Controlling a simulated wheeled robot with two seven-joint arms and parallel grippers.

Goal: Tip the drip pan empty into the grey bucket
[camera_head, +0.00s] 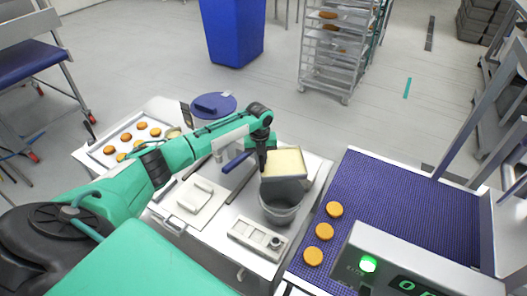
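The drip pan (285,163) shows a pale cream face above a dark grey side. It is held over the grey bucket (281,212) and looks tilted, and it covers the back part of the bucket's mouth. My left gripper (262,162) points down at the pan's left edge and appears shut on it. The fingertips are small and partly hidden. The bucket stands upright on the white table, and I cannot see whether anything is in it. My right gripper is not in view.
A scale-like box with a knob (258,239) sits in front of the bucket. A white block (194,202) and a blue-handled tool (238,162) lie to the left. A tray of buns (107,153) is farther left. A purple conveyor (400,205) with round buns runs at the right.

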